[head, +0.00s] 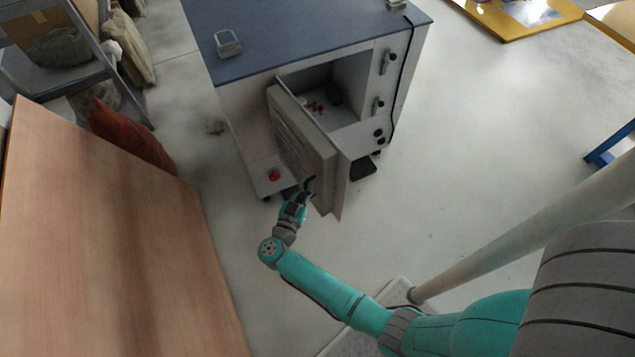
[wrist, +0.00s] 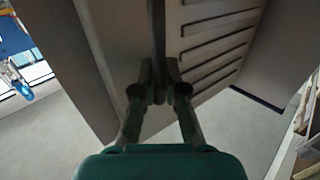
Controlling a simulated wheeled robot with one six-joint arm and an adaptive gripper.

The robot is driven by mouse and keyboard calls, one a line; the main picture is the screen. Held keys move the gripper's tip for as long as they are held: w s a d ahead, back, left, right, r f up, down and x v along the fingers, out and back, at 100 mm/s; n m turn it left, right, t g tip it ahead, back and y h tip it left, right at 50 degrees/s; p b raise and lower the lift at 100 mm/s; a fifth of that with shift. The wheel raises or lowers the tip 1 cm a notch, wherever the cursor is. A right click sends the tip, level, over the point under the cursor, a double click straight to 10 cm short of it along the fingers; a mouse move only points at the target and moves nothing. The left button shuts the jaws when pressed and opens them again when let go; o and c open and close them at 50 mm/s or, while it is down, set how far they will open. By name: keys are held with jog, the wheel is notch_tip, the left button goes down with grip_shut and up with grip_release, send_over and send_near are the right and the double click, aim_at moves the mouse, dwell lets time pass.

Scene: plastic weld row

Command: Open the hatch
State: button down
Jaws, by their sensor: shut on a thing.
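The hatch (head: 296,138) is a grey door with a slatted face on the front of a white cabinet (head: 240,125) with a dark blue top. It stands swung well out from its opening (head: 328,88), whose inside shows. My gripper (head: 306,187) is at the free near end of the hatch. In the wrist view, my gripper (wrist: 158,85) is shut on a dark upright part between the plain panel and the slatted panel of the hatch (wrist: 215,45). I cannot tell whether that part is a handle or the edge. The fingers partly hide it.
Inside the opening lie small dark and red items. A wooden table (head: 100,240) stands at the left, with a shelf (head: 50,80) behind. Floor at the right is mostly clear.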

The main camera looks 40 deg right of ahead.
jog(key=shift+w+a+m+g+h, duration=0.2)
jog(key=shift+w+a+m+g, duration=0.25)
jog(key=shift+a, duration=0.35)
jog(key=shift+w+a+m+g+h, duration=0.2)
jog(key=shift+w+a+g, duration=0.35)
jog(key=shift+a, duration=0.3)
jog(key=shift+w+a+m+g+h, duration=0.2)
jog(key=shift+w+a+m+g, duration=0.25)
jog(key=shift+a, duration=0.35)
jog(key=shift+w+r, duration=0.1)
jog(key=c, duration=1.2)
grip_release()
jog(key=v, duration=1.2)
